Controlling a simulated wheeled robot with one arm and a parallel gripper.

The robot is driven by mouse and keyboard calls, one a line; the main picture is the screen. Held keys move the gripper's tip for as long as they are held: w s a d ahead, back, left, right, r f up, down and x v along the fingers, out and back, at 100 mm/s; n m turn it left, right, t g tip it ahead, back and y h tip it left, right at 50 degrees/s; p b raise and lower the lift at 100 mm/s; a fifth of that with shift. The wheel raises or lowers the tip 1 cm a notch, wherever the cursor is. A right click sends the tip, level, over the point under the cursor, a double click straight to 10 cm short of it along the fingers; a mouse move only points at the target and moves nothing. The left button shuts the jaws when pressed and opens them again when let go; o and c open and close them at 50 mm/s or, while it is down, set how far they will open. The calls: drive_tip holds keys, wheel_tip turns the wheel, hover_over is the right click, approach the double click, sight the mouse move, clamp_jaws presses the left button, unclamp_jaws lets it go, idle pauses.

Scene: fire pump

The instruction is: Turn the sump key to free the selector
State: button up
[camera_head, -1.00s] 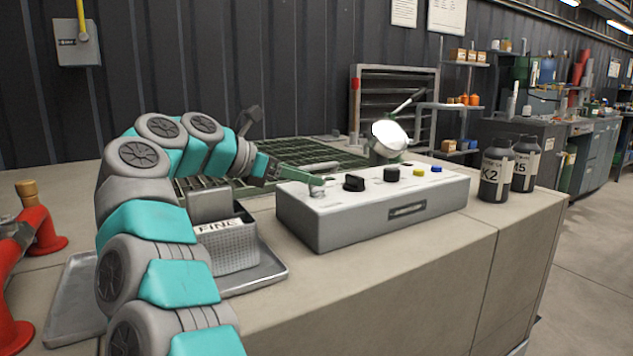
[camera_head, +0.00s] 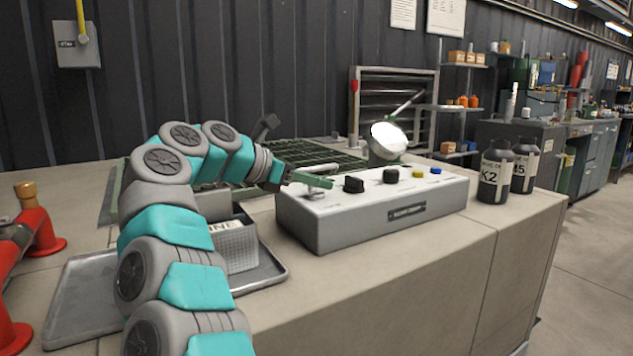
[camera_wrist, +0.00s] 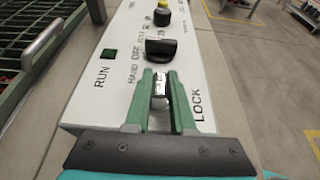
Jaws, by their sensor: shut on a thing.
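The control box (camera_head: 390,215) stands on the bench, with the sump key at its left end. In the wrist view the metal key (camera_wrist: 160,90) sits between the green fingers of my gripper (camera_wrist: 162,88), beside the word LOCK; RUN is printed across from it. My gripper (camera_head: 312,182) is shut on the key, whose lower part the fingers partly hide. The black selector knob (camera_wrist: 168,48), by the HAND and OFF lettering, is just beyond the fingertips. It also shows in the head view (camera_head: 353,184).
Another black knob (camera_head: 390,175), a yellow button (camera_head: 418,173) and a blue button (camera_head: 435,170) lie along the box. A round lamp (camera_head: 387,140) and green grating (camera_head: 325,155) are behind. Two dark bottles (camera_head: 495,172) stand right; a mesh basket (camera_head: 238,248) sits in a tray left.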

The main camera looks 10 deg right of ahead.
clamp_jaws()
